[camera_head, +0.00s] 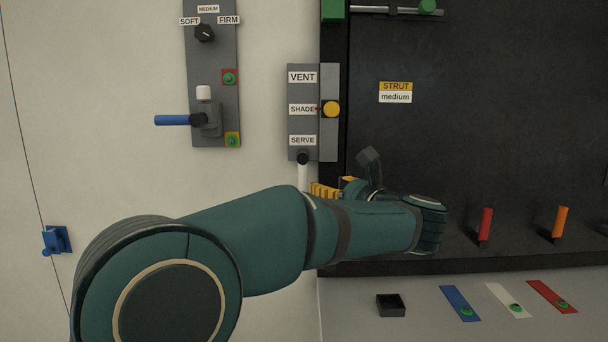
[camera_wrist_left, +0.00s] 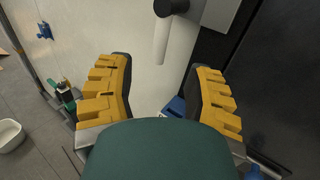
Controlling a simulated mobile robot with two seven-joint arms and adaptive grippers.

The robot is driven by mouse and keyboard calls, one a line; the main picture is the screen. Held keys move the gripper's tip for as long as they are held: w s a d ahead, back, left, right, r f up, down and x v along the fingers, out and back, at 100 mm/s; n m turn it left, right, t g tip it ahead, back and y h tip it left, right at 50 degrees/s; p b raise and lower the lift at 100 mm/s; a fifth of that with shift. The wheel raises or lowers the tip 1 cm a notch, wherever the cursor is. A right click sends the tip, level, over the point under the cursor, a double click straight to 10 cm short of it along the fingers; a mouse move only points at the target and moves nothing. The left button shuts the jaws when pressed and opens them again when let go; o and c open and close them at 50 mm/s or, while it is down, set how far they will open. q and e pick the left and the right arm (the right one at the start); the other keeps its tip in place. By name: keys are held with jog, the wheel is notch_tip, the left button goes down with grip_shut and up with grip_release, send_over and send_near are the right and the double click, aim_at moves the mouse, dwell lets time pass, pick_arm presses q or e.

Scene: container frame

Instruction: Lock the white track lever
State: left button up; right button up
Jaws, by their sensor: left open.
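A white lever (camera_head: 303,175) hangs straight down from a black pivot under the grey VENT/SHADE/SERVE panel (camera_head: 291,123). Its lower part is hidden behind my left arm in the head view. My left gripper (camera_head: 332,188) is just right of the lever there, its yellow fingers partly hidden by my arm. In the left wrist view the white lever (camera_wrist_left: 161,42) hangs ahead of the open left gripper (camera_wrist_left: 161,70), between the lines of its two fingers. No contact shows. My right gripper is not in view.
A blue lever (camera_head: 173,120) sticks out left from another grey panel. Red (camera_head: 486,224) and orange (camera_head: 561,221) handles stand near the dark board's bottom. A small black box (camera_head: 391,305) and coloured strips lie below.

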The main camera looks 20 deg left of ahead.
aim_at(305, 178)
pick_arm(q)
jog(key=p+x, duration=0.2)
jog(key=x, duration=0.8)
jog(key=shift+w+a, duration=0.15)
jog(key=shift+w, duration=0.15)
grip_shut()
